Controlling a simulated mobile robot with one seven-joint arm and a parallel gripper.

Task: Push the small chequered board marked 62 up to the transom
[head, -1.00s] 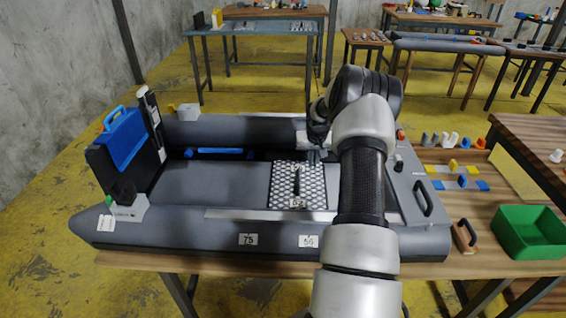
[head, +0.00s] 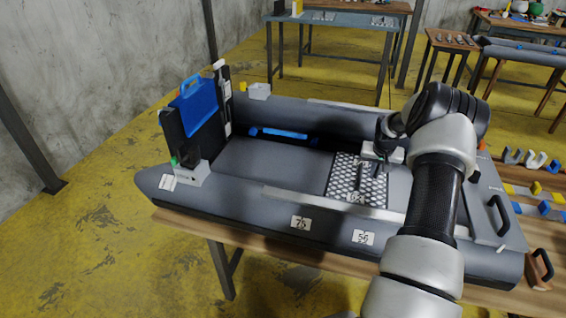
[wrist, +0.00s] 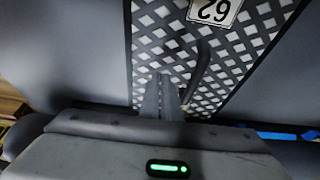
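The chequered board marked 62 (head: 342,188) lies flat on the boat floor, between the side tubes, with a dark bar handle (head: 359,174) standing on it. It fills the middle of the wrist view (wrist: 245,60), its number upside down there. The transom (head: 176,138) is the upright black panel at the boat's left end, with a blue piece on it. Bare grey floor lies between it and the board. My gripper (head: 377,166) is over the board's right part. In the wrist view its fingers (wrist: 160,82) are together, empty, beside the handle (wrist: 202,66); contact is unclear.
The grey boat's near tube (head: 240,210) carries labels 75 and 56. A blue bar (head: 284,135) lies along the far side of the floor. A light grey block (head: 259,91) sits on the far tube. A seat with a handle (head: 490,210) is at the right end.

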